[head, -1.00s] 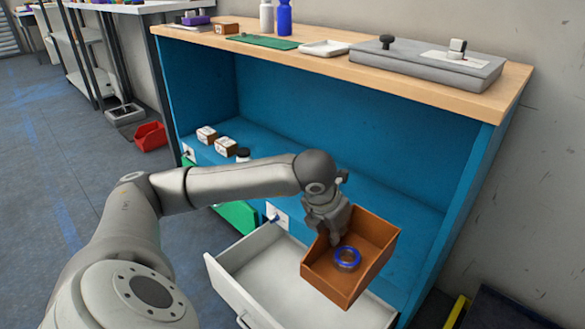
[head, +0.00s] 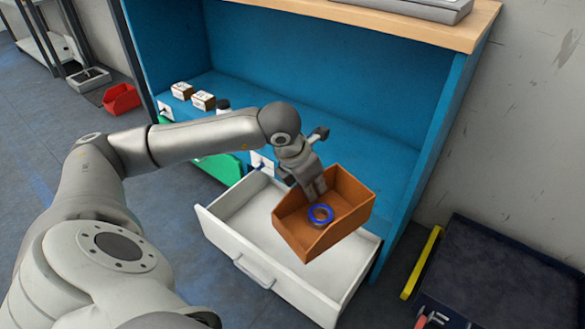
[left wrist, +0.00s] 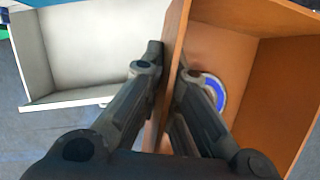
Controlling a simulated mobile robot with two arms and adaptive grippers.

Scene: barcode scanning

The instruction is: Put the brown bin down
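The brown bin (head: 340,205) is held above the open white drawer in the head view, slightly tilted. A blue-rimmed ring (head: 320,215) lies inside it. My left gripper (head: 318,190) is shut on the bin's left wall. In the left wrist view, one finger of the gripper (left wrist: 168,75) is outside the wall and one inside, and the brown bin (left wrist: 235,50) fills the right side. The blue ring (left wrist: 213,90) is partly hidden behind the inner finger. My right gripper is not in view.
The white drawer (head: 225,222) is pulled out from the blue cabinet (head: 290,60) and looks empty where visible. Small boxes (head: 203,100) stand on the blue shelf. A dark platform (head: 500,275) with a yellow edge lies at the right. A red bin (head: 121,98) is on the floor at left.

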